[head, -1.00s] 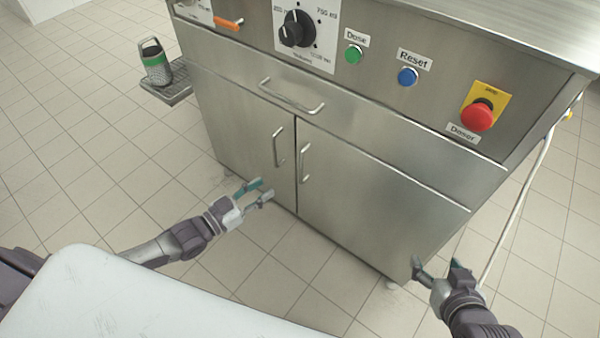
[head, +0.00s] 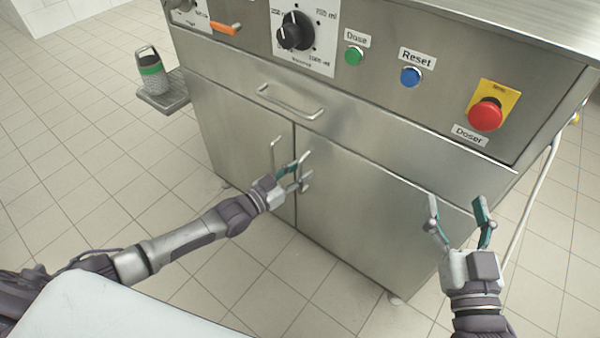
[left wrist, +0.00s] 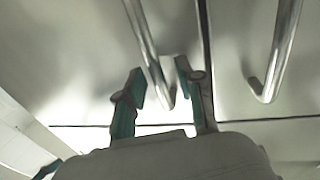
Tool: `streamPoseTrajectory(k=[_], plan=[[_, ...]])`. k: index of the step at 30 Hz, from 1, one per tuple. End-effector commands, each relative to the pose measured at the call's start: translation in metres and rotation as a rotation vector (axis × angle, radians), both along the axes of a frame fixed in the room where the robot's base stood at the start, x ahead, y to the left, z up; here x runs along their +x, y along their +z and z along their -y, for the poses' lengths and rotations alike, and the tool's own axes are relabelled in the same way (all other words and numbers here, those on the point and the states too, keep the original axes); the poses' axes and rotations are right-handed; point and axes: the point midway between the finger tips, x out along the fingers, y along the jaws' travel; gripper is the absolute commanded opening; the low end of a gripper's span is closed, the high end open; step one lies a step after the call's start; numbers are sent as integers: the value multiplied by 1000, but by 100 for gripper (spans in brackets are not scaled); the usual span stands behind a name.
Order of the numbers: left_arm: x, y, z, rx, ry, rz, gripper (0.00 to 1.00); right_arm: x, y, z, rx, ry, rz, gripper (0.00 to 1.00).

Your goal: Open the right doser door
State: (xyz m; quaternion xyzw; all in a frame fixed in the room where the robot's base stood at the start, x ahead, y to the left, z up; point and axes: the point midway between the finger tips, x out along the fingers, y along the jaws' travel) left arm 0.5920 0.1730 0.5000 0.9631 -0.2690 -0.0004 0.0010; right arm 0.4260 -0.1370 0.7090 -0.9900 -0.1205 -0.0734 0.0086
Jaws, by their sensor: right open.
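The right doser door (head: 365,215) is the shut right panel of the steel cabinet, beside the shut left door (head: 235,135). Its upright bar handle (head: 306,155) is partly hidden by my left gripper (head: 296,174). That gripper is open, with its fingers on either side of this handle. In the left wrist view, the bar (left wrist: 146,42) runs between the two open fingers (left wrist: 160,90); contact cannot be told. The left door's handle (head: 274,153) stands beside it, clear of the fingers. My right gripper (head: 460,218) is open and empty, in front of the cabinet's right side.
A drawer handle (head: 290,104) sits above the doors. The panel has a green button (head: 354,55), a blue button (head: 410,76), a dial (head: 295,31) and a red stop button (head: 485,115). Tiled floor before the doors looks clear.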

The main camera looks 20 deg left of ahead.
Motion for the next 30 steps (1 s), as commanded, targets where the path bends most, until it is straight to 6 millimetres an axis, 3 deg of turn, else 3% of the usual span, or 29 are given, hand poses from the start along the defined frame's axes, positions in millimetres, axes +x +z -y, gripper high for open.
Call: streamPoseTrajectory(k=[11,18,30], plan=[[4,0,2,0,0,0,37,-1,6,-1,9,2,34,71],[4,0,2,0,0,0,0,-1,6,-1,9,2,33,71],[4,0,2,0,0,0,0,-1,6,-1,8,1,31,71]])
